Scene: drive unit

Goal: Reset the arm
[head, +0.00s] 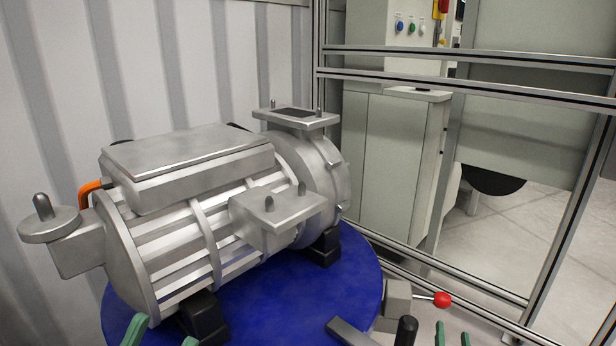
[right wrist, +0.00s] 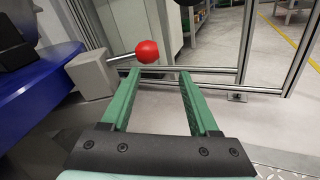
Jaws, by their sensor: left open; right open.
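In the head view my left gripper (head: 160,334) shows only as two green fingertips at the bottom edge, apart and with nothing between them. My right gripper (head: 453,334) shows as two green fingertips at the bottom right, also apart and empty. In the right wrist view the right gripper (right wrist: 157,80) has both green fingers spread with floor between them. A red ball knob (right wrist: 147,51) on a lever appears just beyond its fingertips; whether they touch cannot be told. The same red knob (head: 442,299) is above the right fingers in the head view.
A grey metal drive unit (head: 190,240) stands on black feet on a round blue table (head: 290,310). A grey block (head: 397,298) carries the red-knobbed lever beside the table. An aluminium frame (head: 450,88) stands behind and to the right, with a grey cabinet (head: 380,160) beyond it.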

